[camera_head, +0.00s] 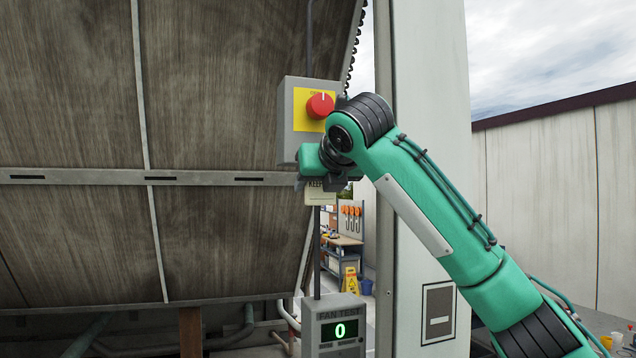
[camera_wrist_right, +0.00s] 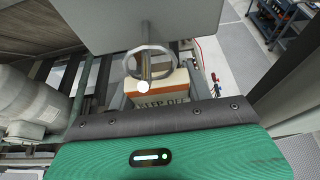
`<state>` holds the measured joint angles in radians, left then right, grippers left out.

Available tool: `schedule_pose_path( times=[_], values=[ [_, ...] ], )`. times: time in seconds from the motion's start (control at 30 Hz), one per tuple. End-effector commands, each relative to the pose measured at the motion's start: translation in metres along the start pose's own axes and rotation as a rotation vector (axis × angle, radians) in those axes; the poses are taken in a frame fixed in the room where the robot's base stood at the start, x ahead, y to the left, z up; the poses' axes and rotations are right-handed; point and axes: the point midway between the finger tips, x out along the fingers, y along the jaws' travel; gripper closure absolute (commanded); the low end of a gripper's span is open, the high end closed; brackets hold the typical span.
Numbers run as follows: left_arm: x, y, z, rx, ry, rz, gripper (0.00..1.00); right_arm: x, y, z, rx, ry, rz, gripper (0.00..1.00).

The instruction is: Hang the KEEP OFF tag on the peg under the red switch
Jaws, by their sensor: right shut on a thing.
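The red switch (camera_head: 320,105) sits on a yellow plate on a grey box (camera_head: 290,125). My right gripper (camera_head: 328,181) is just below that box and shut on the KEEP OFF tag (camera_head: 320,197). The pale tag hangs down under the fingers, its lettering partly covered. In the right wrist view the tag (camera_wrist_right: 160,104) shows beyond my gripper's dark edge, with a grey ring (camera_wrist_right: 173,63) above it. A peg with a white round tip (camera_wrist_right: 143,87) appears within the ring's outline; I cannot tell if the ring is around it. The peg is hidden in the head view. My left gripper is not in view.
A FAN TEST box (camera_head: 338,326) reading 0 stands below on the same conduit. A large brown slatted panel (camera_head: 220,90) fills the left. A pale post (camera_head: 425,60) stands right behind my arm. A workbench with tools (camera_head: 348,240) is in the background.

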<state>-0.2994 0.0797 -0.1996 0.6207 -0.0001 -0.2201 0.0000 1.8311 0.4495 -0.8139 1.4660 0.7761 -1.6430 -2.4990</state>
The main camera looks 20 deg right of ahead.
Motion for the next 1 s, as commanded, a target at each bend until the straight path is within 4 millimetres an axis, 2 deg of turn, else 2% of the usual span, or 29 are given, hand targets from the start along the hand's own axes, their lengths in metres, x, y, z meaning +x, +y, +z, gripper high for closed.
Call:
schedule_pose_path(
  times=[0.23, 0.27, 0.37, 0.4, 0.77, 0.87, 1.0],
  values=[
    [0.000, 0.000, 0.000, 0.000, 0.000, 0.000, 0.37, 0.000, 0.000, 0.000, 0.000, 0.000, 0.000, 0.72],
    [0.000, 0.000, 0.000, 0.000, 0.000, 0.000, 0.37, 0.000, 0.000, 0.000, 0.000, 0.000, 0.000, 0.46],
    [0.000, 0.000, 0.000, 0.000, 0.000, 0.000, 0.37, 0.000, 0.000, 0.000, 0.000, 0.000, 0.000, 0.26],
    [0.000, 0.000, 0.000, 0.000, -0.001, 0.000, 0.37, 0.000, 0.000, 0.000, 0.000, 0.000, 0.000, 0.24],
    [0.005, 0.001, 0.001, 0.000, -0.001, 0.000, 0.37, -0.005, 0.000, -0.001, 0.000, -0.002, 0.000, 0.24],
    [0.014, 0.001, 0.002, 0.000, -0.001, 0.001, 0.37, -0.018, 0.000, -0.002, 0.000, -0.003, 0.000, 0.24],
    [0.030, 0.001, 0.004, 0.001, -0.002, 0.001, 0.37, -0.048, 0.000, -0.004, 0.000, -0.005, 0.000, 0.24]
  ],
)
